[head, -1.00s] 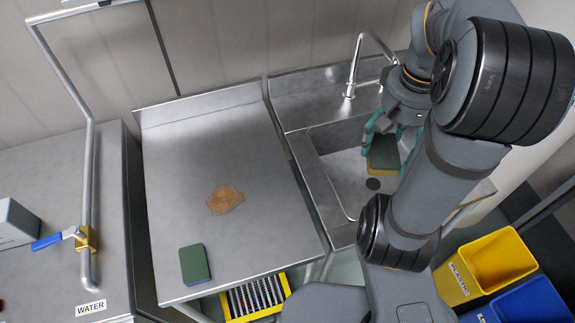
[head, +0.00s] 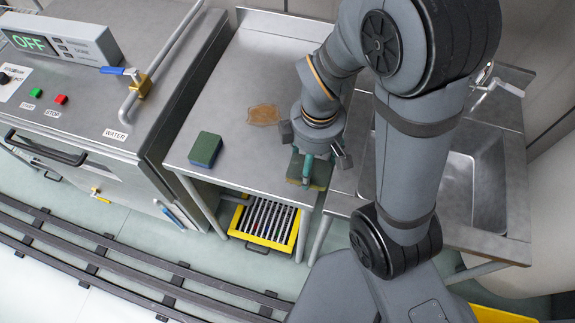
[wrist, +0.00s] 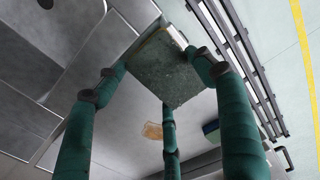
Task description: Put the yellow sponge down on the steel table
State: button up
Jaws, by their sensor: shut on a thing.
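The yellow sponge (head: 316,182), with a dark green scouring face, is held in the teal fingers of my gripper (head: 307,166). My gripper is shut on it, over the right front part of the steel table (head: 255,170). In the wrist view the green face of the held sponge (wrist: 165,72) is toward the camera and hides much of what is behind it. I cannot tell how far the sponge is above the table. My arm hides part of the table's right side.
A second sponge, green-topped with blue sides (head: 205,150), lies on the table's front left. A brown stain (head: 263,115) is farther back. The sink (head: 480,185) is to the right and the machine with an OFF display (head: 65,40) to the left. The table between stain and front edge is clear.

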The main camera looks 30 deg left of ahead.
jog(key=p, duration=0.2)
send_over(284, 169)
notch_tip(284, 169, down, 5)
jog(key=shift+r, duration=0.1)
notch_tip(284, 169, down, 3)
jog(key=shift+f, duration=0.5)
jog(key=shift+f, duration=0.25)
jog(key=o, duration=1)
jog(key=shift+r, duration=0.1)
jog(key=shift+o, duration=0.2)
notch_tip(284, 169, up, 12)
jog(key=shift+r+b, duration=0.15)
jog(key=shift+b, duration=0.2)
